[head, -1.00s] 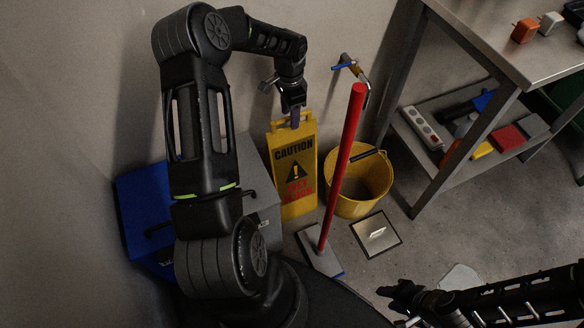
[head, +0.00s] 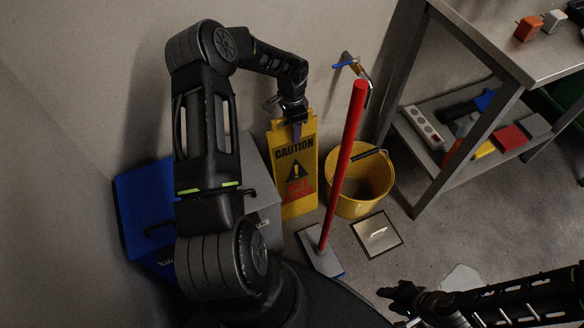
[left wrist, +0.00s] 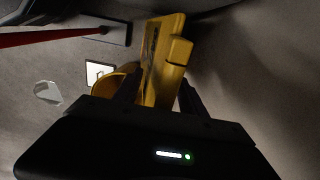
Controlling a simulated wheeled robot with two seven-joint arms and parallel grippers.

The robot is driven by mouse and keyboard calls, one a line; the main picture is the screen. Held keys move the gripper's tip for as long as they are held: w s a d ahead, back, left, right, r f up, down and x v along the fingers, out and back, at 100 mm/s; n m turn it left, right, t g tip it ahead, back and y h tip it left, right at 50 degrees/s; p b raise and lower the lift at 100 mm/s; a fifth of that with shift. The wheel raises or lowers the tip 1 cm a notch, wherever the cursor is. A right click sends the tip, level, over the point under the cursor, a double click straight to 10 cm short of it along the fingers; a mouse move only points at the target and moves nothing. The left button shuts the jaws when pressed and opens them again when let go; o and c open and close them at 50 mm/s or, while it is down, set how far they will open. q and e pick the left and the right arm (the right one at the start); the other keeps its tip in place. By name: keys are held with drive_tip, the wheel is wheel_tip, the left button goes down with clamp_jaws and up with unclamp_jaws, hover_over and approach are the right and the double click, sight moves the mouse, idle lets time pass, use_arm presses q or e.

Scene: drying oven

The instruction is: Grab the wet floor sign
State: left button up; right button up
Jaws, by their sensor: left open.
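The yellow wet floor sign (head: 296,185), with "CAUTION" and a warning triangle on it, stands upright near the wall. My left gripper (head: 297,128) is at the sign's top edge, pointing down. In the left wrist view the sign's top (left wrist: 176,52) reaches between the two fingers of the left gripper (left wrist: 160,92), which are open around it. Whether the fingers touch the sign, I cannot tell. My right gripper (head: 397,294) is low at the right, far from the sign; its fingers are too dark to read.
A metal table (head: 470,25) with a lower shelf is at the right.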

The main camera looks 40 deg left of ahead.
idle(0.6)
use_arm(q)
clamp_jaws()
idle(0.3)
idle(0.9)
